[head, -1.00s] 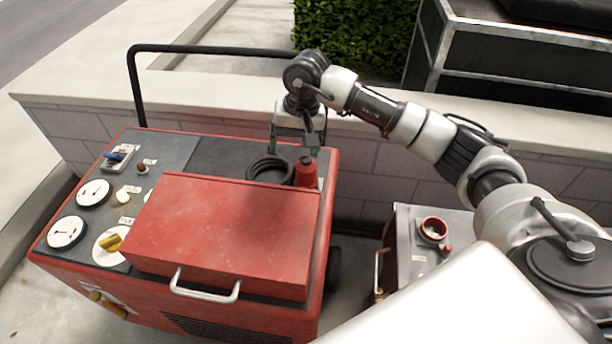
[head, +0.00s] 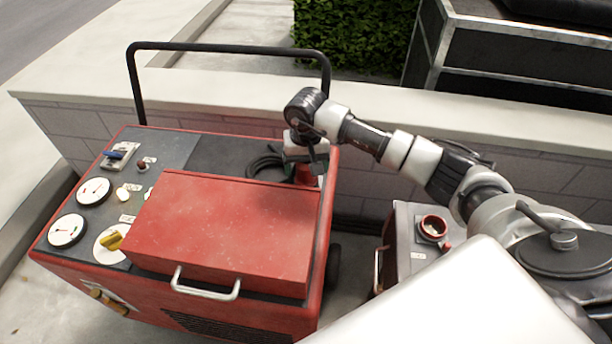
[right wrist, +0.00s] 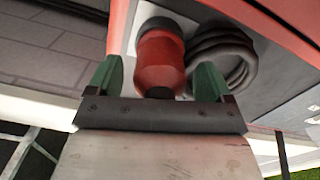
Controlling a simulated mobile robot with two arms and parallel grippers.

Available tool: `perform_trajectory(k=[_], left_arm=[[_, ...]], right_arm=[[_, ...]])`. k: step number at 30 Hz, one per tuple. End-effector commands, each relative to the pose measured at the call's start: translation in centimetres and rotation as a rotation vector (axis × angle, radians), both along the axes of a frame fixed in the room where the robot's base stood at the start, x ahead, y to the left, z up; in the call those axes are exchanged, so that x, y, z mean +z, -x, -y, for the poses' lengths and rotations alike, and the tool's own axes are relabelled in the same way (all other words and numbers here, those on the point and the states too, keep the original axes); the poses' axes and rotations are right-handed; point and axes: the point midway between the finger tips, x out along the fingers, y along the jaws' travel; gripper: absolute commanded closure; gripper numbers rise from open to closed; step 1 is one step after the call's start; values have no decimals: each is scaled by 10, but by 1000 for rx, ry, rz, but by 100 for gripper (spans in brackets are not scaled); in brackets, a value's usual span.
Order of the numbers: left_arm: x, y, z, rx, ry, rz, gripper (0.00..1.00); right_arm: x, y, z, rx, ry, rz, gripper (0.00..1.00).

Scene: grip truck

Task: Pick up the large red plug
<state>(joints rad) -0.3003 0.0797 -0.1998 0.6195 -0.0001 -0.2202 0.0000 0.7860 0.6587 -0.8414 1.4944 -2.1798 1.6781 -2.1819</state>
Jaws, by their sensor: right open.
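The large red plug (head: 307,174) stands on the dark top of the red machine, at its back right corner, partly hidden by my right gripper in the head view. In the right wrist view the plug (right wrist: 160,62) sits between the two green fingers. My right gripper (right wrist: 157,80) is open, with a finger on each side of the plug and small gaps visible. In the head view my right gripper (head: 304,164) is over the plug, its fingertips hard to make out. My left gripper is not in view.
A coiled black cable (head: 266,164) lies just left of the plug. A red box lid (head: 228,225) rises in front of it. A black rail (head: 230,48) arches behind the machine, near my arm. A smaller grey unit with a red round socket (head: 433,228) stands right.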

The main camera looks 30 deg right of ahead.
Motion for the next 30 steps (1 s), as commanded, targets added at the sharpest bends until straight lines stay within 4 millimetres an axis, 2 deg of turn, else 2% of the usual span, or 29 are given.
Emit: perform_trajectory(k=[3,9,21,30], left_arm=[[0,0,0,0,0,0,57],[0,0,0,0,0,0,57],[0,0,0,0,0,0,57],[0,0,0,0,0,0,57]], right_arm=[[-6,0,0,-1,-1,0,19],[-6,0,0,0,-1,1,20],[-6,0,0,0,-1,1,81],[-3,-1,0,0,-1,3,81]])
